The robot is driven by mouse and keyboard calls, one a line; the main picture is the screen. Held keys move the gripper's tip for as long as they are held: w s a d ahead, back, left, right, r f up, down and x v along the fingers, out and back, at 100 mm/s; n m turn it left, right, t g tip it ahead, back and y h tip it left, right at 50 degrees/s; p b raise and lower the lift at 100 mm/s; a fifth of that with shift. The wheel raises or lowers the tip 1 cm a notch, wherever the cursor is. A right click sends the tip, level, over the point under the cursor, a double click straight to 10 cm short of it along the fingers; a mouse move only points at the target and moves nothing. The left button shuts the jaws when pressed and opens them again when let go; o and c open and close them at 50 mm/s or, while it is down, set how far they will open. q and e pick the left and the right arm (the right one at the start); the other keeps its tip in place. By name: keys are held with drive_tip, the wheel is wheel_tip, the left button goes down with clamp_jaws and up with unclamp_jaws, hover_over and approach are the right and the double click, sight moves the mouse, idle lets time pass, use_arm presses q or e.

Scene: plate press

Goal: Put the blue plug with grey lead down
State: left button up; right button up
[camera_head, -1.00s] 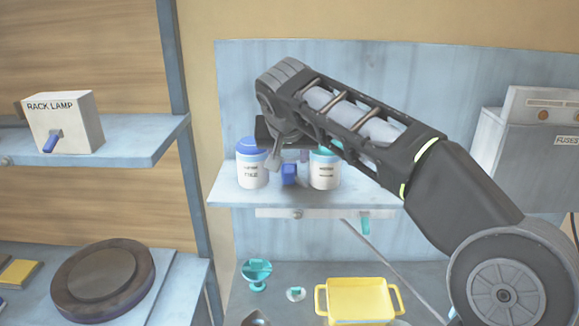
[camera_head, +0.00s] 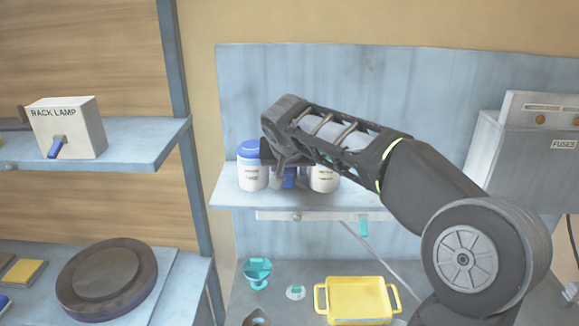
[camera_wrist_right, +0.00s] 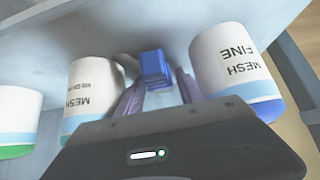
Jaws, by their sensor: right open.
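The blue plug (camera_head: 289,178) is on the wall shelf between the white jars, partly hidden by my right gripper in the head view. In the right wrist view the blue plug (camera_wrist_right: 155,68) appears against the shelf surface, just beyond and between the fingertips. My right gripper (camera_wrist_right: 158,82) is open, one finger on each side of the plug's line; I cannot tell whether either touches it. In the head view the right gripper (camera_head: 290,170) is mostly hidden behind its own wrist. The grey lead cannot be made out. My left gripper is not in view.
A blue-lidded jar (camera_head: 252,167) stands close left of the plug and a white jar (camera_head: 324,179) close right. Another jar (camera_wrist_right: 15,118) shows in the wrist view. The fuse box (camera_head: 520,140) is at right.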

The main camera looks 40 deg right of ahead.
idle(0.5)
clamp_jaws()
idle(0.3)
